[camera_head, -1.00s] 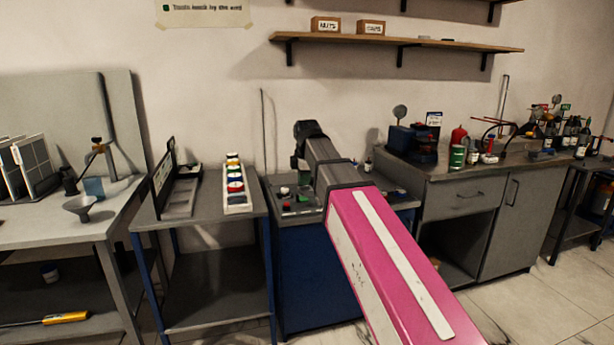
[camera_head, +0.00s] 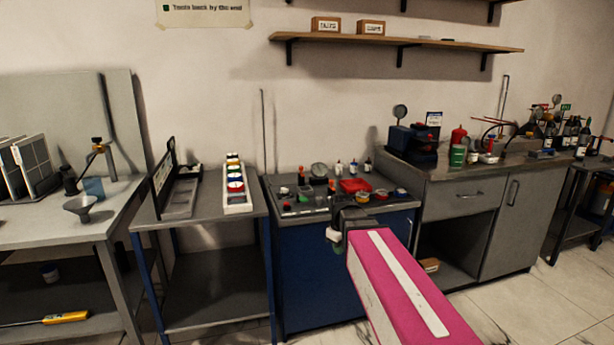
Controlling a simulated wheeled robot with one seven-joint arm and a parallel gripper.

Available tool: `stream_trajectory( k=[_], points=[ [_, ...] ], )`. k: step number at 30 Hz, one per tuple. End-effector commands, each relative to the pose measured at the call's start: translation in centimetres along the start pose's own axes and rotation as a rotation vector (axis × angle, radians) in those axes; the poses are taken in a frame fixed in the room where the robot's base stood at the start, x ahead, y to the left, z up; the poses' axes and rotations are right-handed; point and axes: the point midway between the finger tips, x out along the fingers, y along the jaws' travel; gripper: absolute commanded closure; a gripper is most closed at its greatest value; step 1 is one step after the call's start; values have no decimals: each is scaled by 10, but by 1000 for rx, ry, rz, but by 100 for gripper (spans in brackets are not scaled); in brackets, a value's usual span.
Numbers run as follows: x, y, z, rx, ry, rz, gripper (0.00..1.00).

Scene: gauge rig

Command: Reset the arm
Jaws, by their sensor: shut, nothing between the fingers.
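My arm, with its pink and white link, reaches in from the bottom right. Its dark end is low in front of the blue cabinet (camera_head: 305,270), at the front edge of the cabinet's top. My gripper (camera_head: 334,236) is at that end, apart from the things on the top. It is shut and holds nothing; its fingertips are small and hard to make out.
The cabinet top carries a round gauge (camera_head: 319,170), a red tray (camera_head: 355,185) and several small bottles and knobs. A grey bench (camera_head: 475,171) with equipment stands to the right. A side table (camera_head: 210,213) with a rack of coloured caps (camera_head: 236,187) stands left.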

Motion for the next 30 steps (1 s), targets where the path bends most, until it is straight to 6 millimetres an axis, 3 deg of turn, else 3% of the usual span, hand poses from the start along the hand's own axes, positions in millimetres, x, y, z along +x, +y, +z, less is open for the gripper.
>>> stream_trajectory(
  k=[1,9,15,21,30],
  points=[
    [15,-4,18,69,-10,-6,100],
    [82,-18,90,468,-54,-23,100],
    [114,-30,130,698,-79,-26,100],
    [126,-34,145,796,-89,-25,100],
    [127,-34,146,802,-89,-25,100]
  ],
)
